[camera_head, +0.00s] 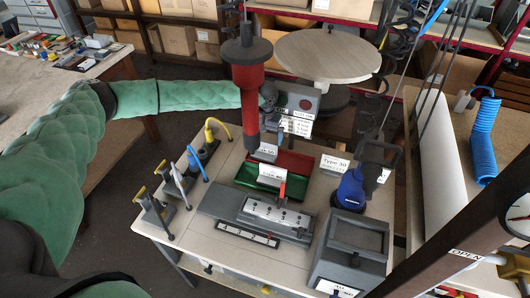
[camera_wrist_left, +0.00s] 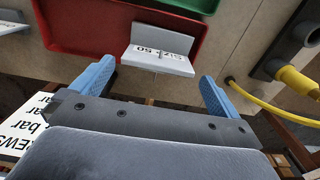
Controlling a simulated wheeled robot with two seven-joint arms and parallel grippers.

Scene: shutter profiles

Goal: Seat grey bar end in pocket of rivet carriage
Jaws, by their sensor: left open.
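My left gripper (camera_wrist_left: 155,82) is open, its two blue fingers apart with nothing between them. It faces a small white label stand marked 50 (camera_wrist_left: 160,50) in a red tray (camera_wrist_left: 85,25). In the head view my green-sleeved left arm reaches in from the left, and its hand is mostly hidden behind a red-and-black column. A grey fixture with a marked scale and red lever (camera_head: 265,213) sits mid-bench; I cannot tell whether it is the rivet carriage. I cannot make out the grey bar or the pocket. My right gripper is not in view.
A green tray (camera_head: 248,178) and the red tray (camera_head: 296,163) lie behind the fixture. A grey bin (camera_head: 350,250) stands at the right, with a blue tool (camera_head: 350,187) behind it. Yellow- and blue-cabled tools stand along the left edge.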

